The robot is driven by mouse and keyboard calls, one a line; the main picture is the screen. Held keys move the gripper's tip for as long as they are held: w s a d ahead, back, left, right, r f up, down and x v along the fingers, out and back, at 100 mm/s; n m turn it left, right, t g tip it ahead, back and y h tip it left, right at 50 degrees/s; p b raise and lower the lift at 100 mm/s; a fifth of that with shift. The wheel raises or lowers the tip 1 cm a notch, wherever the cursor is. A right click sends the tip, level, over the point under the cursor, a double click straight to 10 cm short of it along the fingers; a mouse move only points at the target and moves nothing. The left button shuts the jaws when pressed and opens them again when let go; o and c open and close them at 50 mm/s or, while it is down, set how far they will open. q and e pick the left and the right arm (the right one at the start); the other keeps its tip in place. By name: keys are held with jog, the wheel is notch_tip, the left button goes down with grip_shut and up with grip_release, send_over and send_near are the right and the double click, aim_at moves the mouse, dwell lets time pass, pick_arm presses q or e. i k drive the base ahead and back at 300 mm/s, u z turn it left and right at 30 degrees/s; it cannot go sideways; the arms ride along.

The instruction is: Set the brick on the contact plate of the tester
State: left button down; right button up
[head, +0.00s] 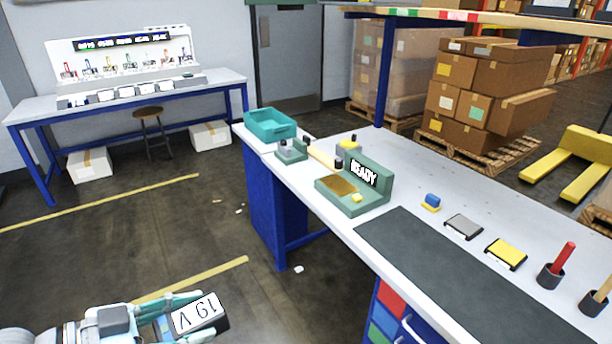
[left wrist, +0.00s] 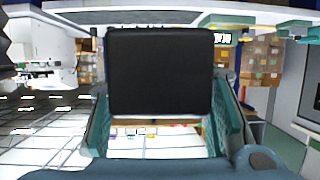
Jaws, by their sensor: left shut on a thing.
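The brick (head: 201,316) is a dark block with a white label in large black characters. It is in my left gripper (head: 187,316) at the lower left of the head view, over the floor and apart from the workbench. In the left wrist view the brick (left wrist: 160,72) is a plain black face between the two teal fingers, which are shut on it. The tester (head: 352,205) is a green unit on the workbench with a lit READY display (head: 363,172). Its brass-coloured contact plate (head: 338,186) lies bare in front of the display. My right gripper is not in view.
The white workbench (head: 320,212) carries a dark mat (head: 470,275), a teal bin (head: 270,124), small green devices, a blue-and-yellow piece (head: 431,202), grey and yellow pads, and cups with red and tan handles. Open floor lies between my left gripper and the bench.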

aim_at(338, 185)
jog(key=z, duration=0.2)
jog(key=i, duration=0.8)
jog(key=z, duration=0.75)
jog(key=i, duration=0.35)
jog(key=z, duration=0.4)
